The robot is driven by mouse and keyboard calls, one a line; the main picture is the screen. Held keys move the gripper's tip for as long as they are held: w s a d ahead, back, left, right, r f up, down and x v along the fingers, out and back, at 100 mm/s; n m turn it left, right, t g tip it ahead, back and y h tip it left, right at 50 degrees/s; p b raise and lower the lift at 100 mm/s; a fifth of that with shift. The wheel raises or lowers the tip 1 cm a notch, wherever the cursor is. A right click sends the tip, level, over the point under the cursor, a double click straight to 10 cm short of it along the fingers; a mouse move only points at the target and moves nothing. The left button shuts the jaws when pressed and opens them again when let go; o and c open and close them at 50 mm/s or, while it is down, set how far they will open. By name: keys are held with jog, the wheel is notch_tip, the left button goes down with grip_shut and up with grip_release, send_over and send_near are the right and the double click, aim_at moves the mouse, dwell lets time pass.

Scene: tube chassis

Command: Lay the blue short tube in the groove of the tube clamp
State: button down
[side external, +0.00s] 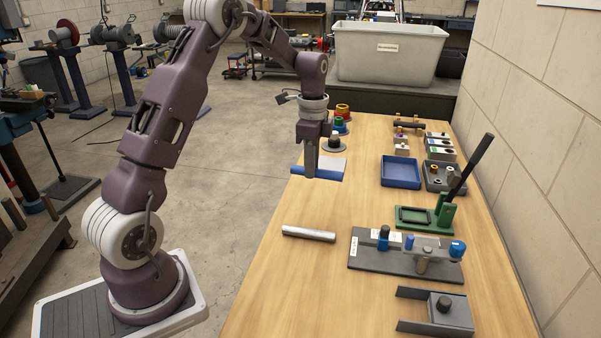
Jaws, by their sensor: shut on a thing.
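My gripper (309,176) points straight down over the left edge of the wooden table, its jaws shut on the blue short tube (328,176). The tube lies level across the jaws, showing as a blue bar on both sides of them. Whether it touches the surface below is hard to tell. The tube clamp is not certain by sight; a likely one is the grey plate fixture (365,262) with posts, blue parts and white labels, at right of the table's middle. It stands nearer the camera than my gripper, and its groove is not clearly visible.
A silver tube (308,233) lies on the table between gripper and fixture. A green lever fixture (428,217), a blue tray (401,172) and a grey channel with a black knob (442,311) stand on the right. The front-left table is clear.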

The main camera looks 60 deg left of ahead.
jog(key=w+d, duration=0.6)
jog(key=d, duration=0.6)
jog(key=w+d, duration=0.6)
jog(key=d, duration=0.7)
jog(key=shift+n, duration=0.3)
notch_tip(320, 180, down, 4)
jog(key=shift+s+d+f, duration=0.15)
jog(key=shift+f, duration=2.45)
jog(key=c, duration=1.2)
grip_release()
jog(key=shift+s+f, duration=0.1)
jog(key=shift+o, duration=0.2)
